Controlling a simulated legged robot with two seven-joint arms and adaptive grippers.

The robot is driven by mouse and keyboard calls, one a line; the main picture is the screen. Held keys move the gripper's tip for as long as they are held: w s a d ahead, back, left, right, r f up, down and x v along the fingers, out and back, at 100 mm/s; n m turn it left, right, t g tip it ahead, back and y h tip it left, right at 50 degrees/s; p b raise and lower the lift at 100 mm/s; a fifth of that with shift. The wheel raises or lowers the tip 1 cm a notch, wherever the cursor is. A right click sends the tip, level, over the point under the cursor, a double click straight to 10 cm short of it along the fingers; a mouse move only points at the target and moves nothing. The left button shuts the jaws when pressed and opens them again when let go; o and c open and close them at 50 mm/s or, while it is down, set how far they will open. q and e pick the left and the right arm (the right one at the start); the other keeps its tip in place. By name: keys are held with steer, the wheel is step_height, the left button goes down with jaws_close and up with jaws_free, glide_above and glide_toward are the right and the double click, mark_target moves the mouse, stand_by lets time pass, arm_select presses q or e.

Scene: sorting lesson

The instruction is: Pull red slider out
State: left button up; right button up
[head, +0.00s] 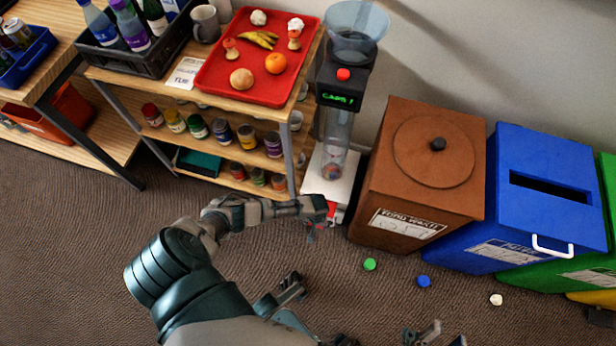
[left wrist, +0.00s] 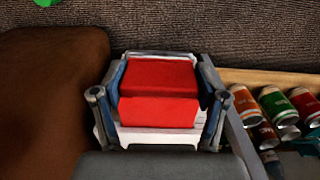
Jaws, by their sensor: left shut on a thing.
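The red slider (left wrist: 158,92) is a red block at the foot of the dispenser. In the left wrist view it lies between the two fingers of my left gripper (left wrist: 160,100), which is shut on it. A pale base (left wrist: 158,137) shows just below the block. In the head view my left gripper (head: 322,214) is low at the front of the dispenser's white base (head: 330,172), and only a little red (head: 332,209) shows beside it. The dispenser has a clear tube (head: 334,135). My right gripper (head: 362,302) is open and empty near the bottom edge.
A brown bin (head: 425,170) stands close to the right of the dispenser, with a blue bin (head: 535,215) beyond. A shelf (head: 225,105) with cans and a red tray (head: 215,75) stands at the left. Green (head: 369,264), blue (head: 423,281) and white (head: 496,299) balls lie on the carpet.

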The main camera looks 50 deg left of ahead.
arm_select(q)
steer(key=s+d+p, duration=0.3)
steer(key=s, duration=0.2)
steer(key=shift+s+d, duration=0.35)
steer(key=shift+d, duration=0.05)
arm_select(e)
steer(key=w+f+n+g, duration=0.1)
steer(key=w+f+g, duration=0.4)
steer(key=f+g, duration=0.3)
steer(key=shift+w+f+g+h, duration=0.2)
steer(key=shift+g+h, duration=0.1)
steer(key=shift+a, duration=0.1)
arm_select(q)
steer(key=o, duration=1.5)
steer(key=shift+o, duration=0.9)
arm_select(e)
steer(key=shift+w, duration=0.1)
arm_select(q)
steer(key=shift+s, duration=0.1)
steer(key=shift+r, duration=0.1)
step_height(320, 180, up, 12)
